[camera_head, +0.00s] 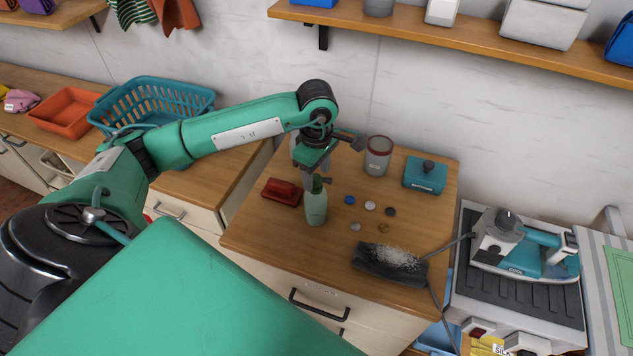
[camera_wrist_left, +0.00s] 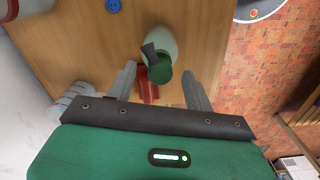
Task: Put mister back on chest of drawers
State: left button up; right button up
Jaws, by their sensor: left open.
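The mister (camera_head: 316,207), a pale green bottle with a dark green top, stands upright on the wooden top of the chest of drawers (camera_head: 262,236), near its front left. My left gripper (camera_head: 314,178) is at the mister's top and partly covers it. In the left wrist view the mister (camera_wrist_left: 160,48) shows just beyond the open fingers of my left gripper (camera_wrist_left: 158,82), roughly in line with the gap between them. I cannot tell whether a finger touches it. My right gripper is not in view.
A red object (camera_head: 282,191) lies left of the mister, with several buttons (camera_head: 370,206) to its right. A jar (camera_head: 378,156), a teal box (camera_head: 425,175) and a dark pad with pale bits (camera_head: 391,265) share the top. An iron (camera_head: 525,254) stands to the right.

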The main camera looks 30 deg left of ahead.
pick_arm(q)
notch_tip(320, 180, up, 7)
jog(key=shift+r+b, duration=0.1)
jog(key=shift+b, duration=1.15)
jog(key=shift+r, duration=0.8)
